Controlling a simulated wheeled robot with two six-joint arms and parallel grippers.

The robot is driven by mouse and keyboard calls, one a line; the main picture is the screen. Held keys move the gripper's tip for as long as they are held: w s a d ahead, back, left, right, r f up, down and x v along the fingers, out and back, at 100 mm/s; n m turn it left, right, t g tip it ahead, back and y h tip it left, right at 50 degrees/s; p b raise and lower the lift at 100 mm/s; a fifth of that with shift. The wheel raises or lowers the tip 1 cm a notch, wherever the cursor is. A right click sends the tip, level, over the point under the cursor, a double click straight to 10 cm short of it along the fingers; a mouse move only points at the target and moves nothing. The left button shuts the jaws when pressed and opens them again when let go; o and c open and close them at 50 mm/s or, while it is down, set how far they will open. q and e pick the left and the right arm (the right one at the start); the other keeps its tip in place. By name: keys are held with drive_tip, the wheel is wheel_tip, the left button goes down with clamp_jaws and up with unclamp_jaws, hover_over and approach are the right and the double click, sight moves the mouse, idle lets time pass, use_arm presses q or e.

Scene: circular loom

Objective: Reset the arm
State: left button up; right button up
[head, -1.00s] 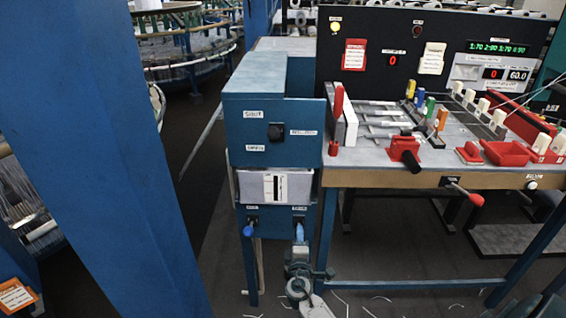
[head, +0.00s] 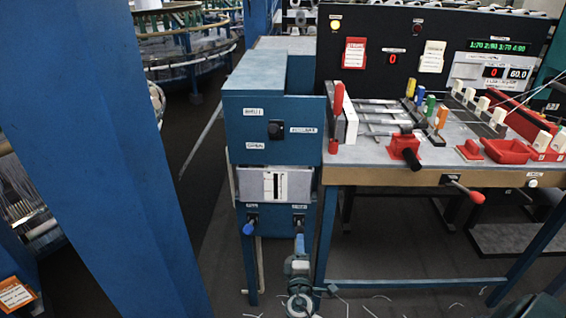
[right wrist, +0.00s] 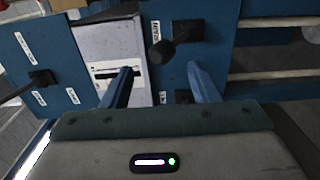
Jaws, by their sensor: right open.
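My right gripper (head: 299,243) points up at the front of the blue cabinet (head: 245,118), below its white panel (head: 301,186). In the right wrist view its two blue fingers (right wrist: 158,76) are spread apart with nothing held between them. A black knob (right wrist: 176,40) on the cabinet face shows beyond the fingertips; whether a finger touches it cannot be told. My left gripper does not show.
A workbench (head: 400,176) stands to the right, with a red-handled lever (head: 476,197) on its front edge and a red tray (head: 506,151) on top. A thick blue post (head: 95,150) fills the left. White scraps lie on the floor below.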

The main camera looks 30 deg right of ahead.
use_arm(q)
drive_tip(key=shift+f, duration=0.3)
use_arm(e)
drive_tip(key=shift+v, duration=1.1)
drive_tip(key=s+f+m+g+y, duration=0.25)
drive_tip(key=s+f, duration=0.25)
drive_tip(key=f, duration=0.4)
drive_tip(key=s+f+m+g+y, duration=0.1)
drive_tip(key=s+f+g, duration=0.3)
drive_tip(key=f, duration=0.6)
drive_tip(key=s+f+m+g+y, duration=0.1)
drive_tip(key=s+f+m, duration=0.1)
drive_tip(key=s+f, duration=0.55)
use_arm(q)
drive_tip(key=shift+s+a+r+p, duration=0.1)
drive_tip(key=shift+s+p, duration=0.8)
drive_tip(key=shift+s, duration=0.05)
use_arm(e)
drive_tip(key=s+a+f+m+g+y, duration=0.1)
drive_tip(key=s+f+m+g+y, duration=0.1)
drive_tip(key=s+f, duration=0.6)
drive_tip(key=s+a+f+m+g+y, duration=0.1)
drive_tip(key=s+f+m+g, duration=0.3)
drive_tip(key=s, duration=1)
wheel_tip(320, 180, down, 4)
drive_tip(key=shift+s+a+r+y, duration=0.15)
drive_tip(key=shift+s+a+y, duration=0.25)
drive_tip(key=shift+y, duration=0.25)
